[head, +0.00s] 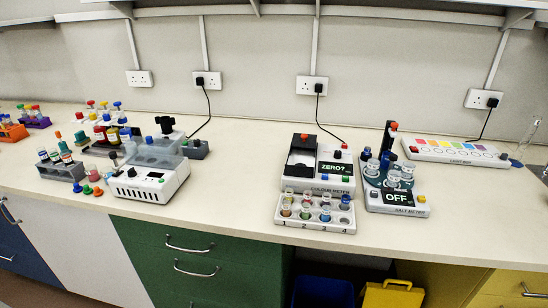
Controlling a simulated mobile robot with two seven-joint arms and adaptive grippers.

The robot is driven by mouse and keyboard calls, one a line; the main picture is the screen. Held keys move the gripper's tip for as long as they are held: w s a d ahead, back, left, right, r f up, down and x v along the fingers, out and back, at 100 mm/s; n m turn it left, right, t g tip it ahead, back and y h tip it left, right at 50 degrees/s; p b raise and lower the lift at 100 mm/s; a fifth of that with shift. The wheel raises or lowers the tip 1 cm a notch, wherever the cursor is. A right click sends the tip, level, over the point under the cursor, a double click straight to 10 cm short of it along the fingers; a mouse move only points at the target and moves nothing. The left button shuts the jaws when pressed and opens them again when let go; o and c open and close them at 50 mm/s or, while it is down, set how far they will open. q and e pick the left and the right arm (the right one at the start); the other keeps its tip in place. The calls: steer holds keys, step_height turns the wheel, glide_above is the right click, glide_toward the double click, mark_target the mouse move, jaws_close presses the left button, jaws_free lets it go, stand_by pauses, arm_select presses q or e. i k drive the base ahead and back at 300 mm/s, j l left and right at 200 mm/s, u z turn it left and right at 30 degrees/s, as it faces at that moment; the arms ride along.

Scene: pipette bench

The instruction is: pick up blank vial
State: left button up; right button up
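A white vial rack (314,224) stands on the bench in front of the colour meter (334,167), with numbers along its front. It holds several small vials; one at its back right has a dark blue top (345,201), and others look clear or tinted. I cannot tell which vial is the blank one; no label is readable at this size. The colour meter's display reads "ZERO?", and its dark sample bay (302,158) is at its left. Neither of my grippers can be made out.
A salt meter (400,208) reading "OFF" with a round vial holder stands right of the rack. A light box (455,152) and flask (522,148) are further right. A white device (150,187) and vial racks (60,171) fill the left. Bench (235,180) between is clear.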

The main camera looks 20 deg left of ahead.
mark_target(345, 199)
steer(key=i+j+u, duration=0.2)
steer(key=l+u, duration=0.5)
steer(key=l, duration=0.45)
steer(key=j+z, duration=0.35)
steer(key=j, duration=0.3)
steer(key=j+z, duration=0.3)
steer(key=j, duration=0.4)
steer(key=k+j+z, duration=0.1)
steer(key=j+z, duration=0.25)
steer(key=j, duration=0.35)
steer(key=i+l+u, duration=0.3)
steer(key=l, duration=0.25)
steer(key=l+u, duration=0.2)
steer(key=i+l, duration=0.05)
